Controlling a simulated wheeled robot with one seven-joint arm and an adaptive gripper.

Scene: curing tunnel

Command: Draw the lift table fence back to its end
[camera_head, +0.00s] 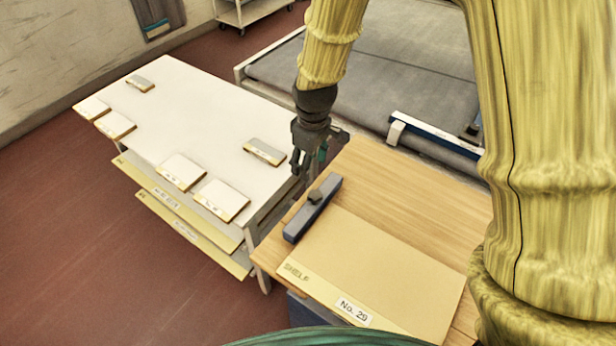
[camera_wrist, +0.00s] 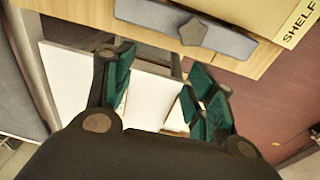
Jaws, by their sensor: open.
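The lift table (camera_head: 440,200) has a light wooden top. Its fence is a dark blue-grey bar (camera_head: 306,216) with a dark knob (camera_head: 315,197), lying along the edge of a tan panel (camera_head: 375,262) marked SHELF and No. 29. My gripper (camera_head: 308,165) hangs just beyond the fence's far end, near the gap between the lift table and the white table. In the wrist view the open gripper (camera_wrist: 158,95) holds nothing between its green-padded fingers. The fence (camera_wrist: 240,45) and its star-shaped knob (camera_wrist: 193,31) lie ahead of the fingertips, apart from them.
A white table (camera_head: 190,130) with several small labelled panels stands left of the lift table, with tan shelves below its front edge. A grey conveyor belt (camera_head: 400,75) with a blue-and-white bar (camera_head: 435,135) lies behind. Red floor is open at lower left.

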